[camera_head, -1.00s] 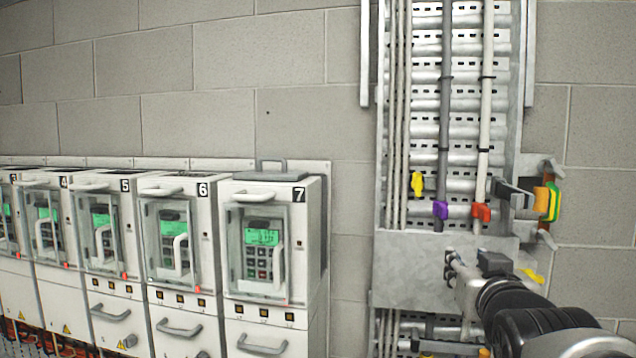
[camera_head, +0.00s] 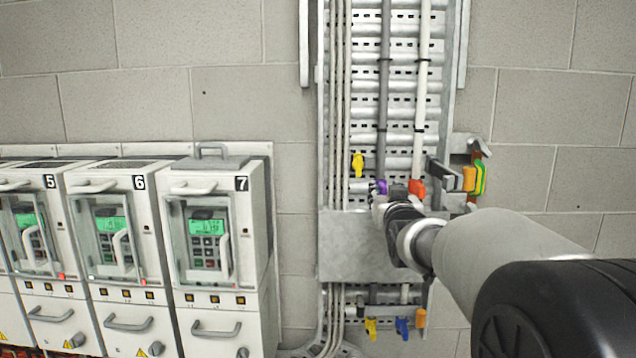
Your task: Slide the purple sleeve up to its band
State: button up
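The purple sleeve (camera_head: 382,186) sits low on the thick grey cable (camera_head: 384,95), just above the galvanised plate. A dark band (camera_head: 382,130) crosses that cable above the sleeve, with bare cable between them. Another dark band (camera_head: 384,60) is higher up. My gripper (camera_head: 378,199) is at the sleeve, covering its lower part. Its fingers are small and partly hidden by my arm, so I cannot tell whether they are open or touch the sleeve.
A yellow sleeve (camera_head: 358,164) is left of the purple one and a red-orange sleeve (camera_head: 416,188) is close on its right, on a white cable (camera_head: 421,90). A bracket with an orange part (camera_head: 469,178) juts out at right. Cabinets (camera_head: 211,230) stand at left.

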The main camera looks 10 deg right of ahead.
jog(key=shift+p+x, duration=0.3)
jog(key=shift+x, duration=1.1)
jog(key=shift+c, duration=0.3)
grip_shut()
jog(key=shift+r, duration=0.1)
